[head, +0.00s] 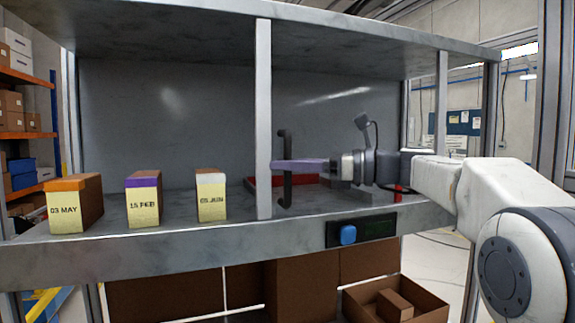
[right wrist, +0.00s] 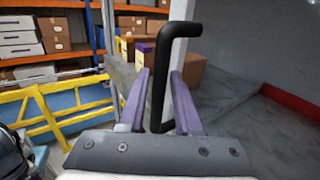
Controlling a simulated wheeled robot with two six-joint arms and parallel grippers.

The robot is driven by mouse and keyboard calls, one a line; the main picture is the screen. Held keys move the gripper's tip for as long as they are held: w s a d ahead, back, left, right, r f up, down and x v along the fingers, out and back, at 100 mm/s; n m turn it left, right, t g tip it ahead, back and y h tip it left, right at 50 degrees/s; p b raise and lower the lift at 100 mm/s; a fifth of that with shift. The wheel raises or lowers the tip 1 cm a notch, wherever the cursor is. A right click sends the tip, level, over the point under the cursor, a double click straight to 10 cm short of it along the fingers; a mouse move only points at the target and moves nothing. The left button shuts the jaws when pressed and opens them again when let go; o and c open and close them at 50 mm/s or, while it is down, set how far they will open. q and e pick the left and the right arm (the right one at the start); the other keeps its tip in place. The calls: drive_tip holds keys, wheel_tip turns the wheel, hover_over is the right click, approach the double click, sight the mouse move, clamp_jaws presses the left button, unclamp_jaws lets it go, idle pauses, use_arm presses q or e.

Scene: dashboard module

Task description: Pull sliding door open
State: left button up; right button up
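A black vertical bar handle (head: 284,185) stands just right of the cabinet's light grey upright (head: 263,120). The handle also shows in the right wrist view (right wrist: 160,95). I cannot make out the door panel clearly; the right bay looks see-through, with a pale streak. My right gripper (head: 277,163) reaches in from the right at the handle's mid-height. In the right wrist view my right gripper (right wrist: 160,75) has its purple fingers apart, one on each side of the handle, with small gaps visible. My left gripper is not in view.
Three labelled boxes stand on the left shelf: orange-topped (head: 66,212), purple-topped (head: 145,208) and white-topped (head: 212,204). A red-edged thing (head: 305,180) lies behind the handle. A blue button (head: 348,234) sits on the front edge. Open brown cartons (head: 420,300) are below.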

drive_tip(key=shift+d, duration=0.1)
drive_tip(key=b+v, duration=0.3)
drive_tip(key=v, duration=0.7)
drive_tip(key=shift+s, duration=0.15)
drive_tip(key=shift+d, duration=0.1)
